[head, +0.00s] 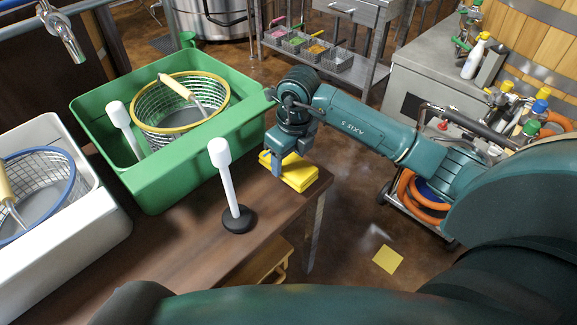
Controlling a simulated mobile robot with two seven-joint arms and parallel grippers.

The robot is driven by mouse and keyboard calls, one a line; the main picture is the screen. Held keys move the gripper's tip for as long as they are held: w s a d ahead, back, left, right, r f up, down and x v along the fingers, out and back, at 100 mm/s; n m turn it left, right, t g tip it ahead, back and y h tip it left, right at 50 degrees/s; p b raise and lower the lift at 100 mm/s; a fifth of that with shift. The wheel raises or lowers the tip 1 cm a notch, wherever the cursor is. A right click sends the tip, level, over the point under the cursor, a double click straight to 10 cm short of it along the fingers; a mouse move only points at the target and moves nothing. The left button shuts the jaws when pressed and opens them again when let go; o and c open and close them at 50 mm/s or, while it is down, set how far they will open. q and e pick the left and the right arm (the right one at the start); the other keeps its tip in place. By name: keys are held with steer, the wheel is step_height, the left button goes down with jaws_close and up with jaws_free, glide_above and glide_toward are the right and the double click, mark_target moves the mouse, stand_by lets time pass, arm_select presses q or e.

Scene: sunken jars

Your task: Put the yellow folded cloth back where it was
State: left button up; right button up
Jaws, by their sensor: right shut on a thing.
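The yellow folded cloth (302,177) is at the far right corner of the brown wooden table (185,240), beside the green tub. My right gripper (279,166) reaches in from the right and is shut on the cloth's left part, pointing down. The fingers partly cover the cloth. I cannot tell whether the cloth rests on the table or is held just above it. My left gripper is out of view.
The green tub (165,187) holds a yellow-rimmed wire basket (150,118) and a white-topped stick. A white stick on a black base (238,219) stands near the cloth. A white tub (75,262) is at left. A flat yellow square (388,260) lies on the floor.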

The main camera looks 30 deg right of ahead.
mark_target(289, 162)
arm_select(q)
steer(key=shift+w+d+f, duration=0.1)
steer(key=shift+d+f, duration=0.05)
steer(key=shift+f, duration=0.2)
arm_select(e)
steer(key=shift+f, duration=1.4)
